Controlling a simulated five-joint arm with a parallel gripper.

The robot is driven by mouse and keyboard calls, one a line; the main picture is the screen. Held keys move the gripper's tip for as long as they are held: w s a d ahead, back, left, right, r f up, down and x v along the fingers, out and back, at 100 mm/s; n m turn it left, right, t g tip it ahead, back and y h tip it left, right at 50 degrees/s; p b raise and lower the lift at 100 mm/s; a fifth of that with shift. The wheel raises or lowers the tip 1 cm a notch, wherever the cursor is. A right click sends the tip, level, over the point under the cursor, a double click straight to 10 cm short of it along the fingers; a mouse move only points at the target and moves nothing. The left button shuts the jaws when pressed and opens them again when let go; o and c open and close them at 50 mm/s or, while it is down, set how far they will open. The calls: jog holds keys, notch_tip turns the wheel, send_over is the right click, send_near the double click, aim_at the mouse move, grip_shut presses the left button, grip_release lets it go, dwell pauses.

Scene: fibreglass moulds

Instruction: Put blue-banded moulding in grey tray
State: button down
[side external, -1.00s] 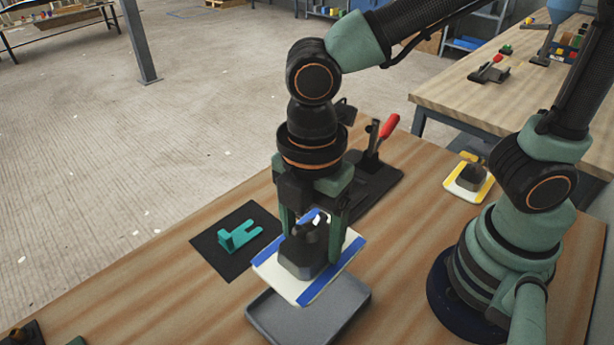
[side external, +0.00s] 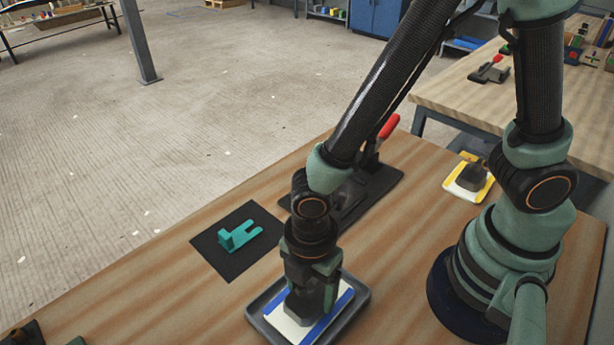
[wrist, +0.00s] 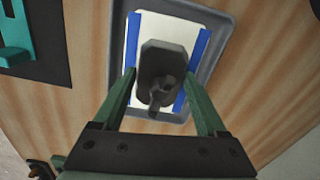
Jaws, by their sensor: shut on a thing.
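The blue-banded moulding is a white plate (side external: 290,330) with blue bands along two edges and a dark grey block on top. It sits down inside the grey tray (side external: 361,294), within its rim. In the wrist view the moulding's grey block (wrist: 162,62) stands between the fingers, with a blue band on each side, and the grey tray (wrist: 222,22) frames the plate. My gripper (side external: 312,300) points down over the tray, its fingers at the moulding, shut on it. In the wrist view my gripper (wrist: 162,92) shows a finger on each side of the block.
A teal bracket (side external: 240,235) lies on a black mat (side external: 222,262) left of the tray. A dark fixture with a red-handled clamp (side external: 388,127) stands behind my arm. A yellow-banded moulding (side external: 468,182) lies at the right. Bare wood lies left of the tray.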

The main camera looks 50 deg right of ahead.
jog(key=shift+f, duration=0.1)
grip_release()
jog(key=shift+f, duration=0.1)
notch_tip(320, 180, up, 12)
jog(key=shift+f, duration=0.1)
jog(key=w+d+r+m+t, duration=0.2)
jog(key=d+r+m, duration=0.3)
jog(key=d+m, duration=0.5)
jog(key=w+d+r+m+t, duration=0.3)
jog(key=w+d+r+m, duration=0.2)
jog(key=d+m, duration=0.4)
jog(key=shift+w+d+r+m+t, duration=0.35)
jog(key=shift+d+r, duration=0.3)
jog(key=shift+d, duration=0.25)
